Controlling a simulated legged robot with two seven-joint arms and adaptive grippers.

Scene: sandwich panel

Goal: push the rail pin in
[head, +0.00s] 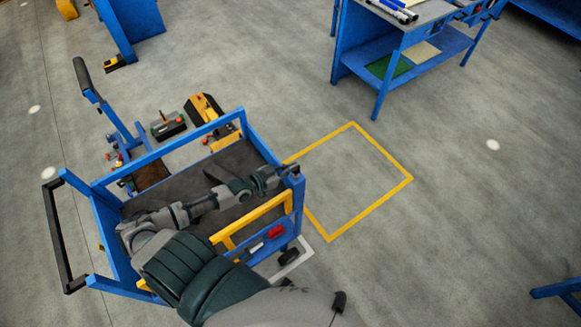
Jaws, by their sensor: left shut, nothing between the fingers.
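A blue cart (182,135) with a dark deck stands at the left of the head view. A yellow rail (262,210) runs along its near right side. My left arm reaches across the cart, and my left gripper (286,172) is at the cart's right corner post (298,196), near its top. The gripper is shut with nothing held. I cannot make out the rail pin; it may be too small or hidden by the gripper. Whether the fingers touch the post is unclear. My right gripper is out of view.
A yellow outlined square (408,182) marks empty floor right of the cart. A blue workbench (352,45) with a lower shelf stands at the top. A black handle (52,225) juts from the cart's left. Tools and small boxes (168,126) lie behind it.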

